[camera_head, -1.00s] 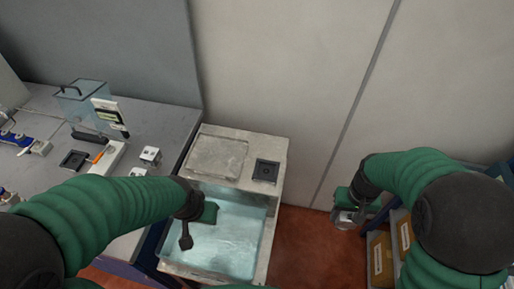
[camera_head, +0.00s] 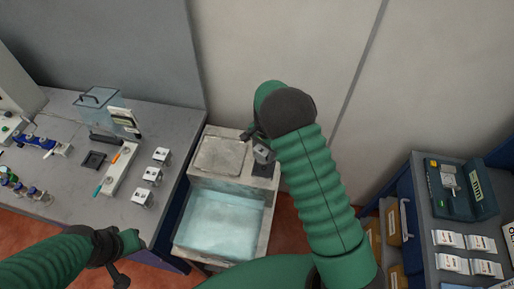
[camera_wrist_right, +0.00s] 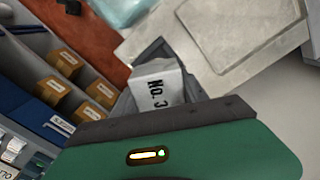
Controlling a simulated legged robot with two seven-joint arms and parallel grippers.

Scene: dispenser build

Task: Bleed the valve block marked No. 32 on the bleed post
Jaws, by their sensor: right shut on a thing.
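A light grey valve block (camera_head: 262,154) is at my right gripper (camera_head: 257,143), over or at a dark square fixture (camera_head: 264,170) on the basin unit's back ledge. In the right wrist view the block (camera_wrist_right: 156,76) shows a label reading "No. 3", with the rest hidden by the gripper. My right gripper (camera_wrist_right: 160,115) is shut on this block. I cannot tell whether the block is seated on the fixture or just above it. My left gripper (camera_head: 122,270) hangs low at the front of the left bench, and its jaws are not clear.
Several white blocks (camera_head: 152,174) stand on the grey bench (camera_head: 120,215) at left, beside a tray (camera_head: 120,168). The water basin (camera_head: 222,222) lies in front of the ledge. A shelf unit (camera_head: 425,235) with cartons and a dark green case (camera_head: 462,190) stands at right.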

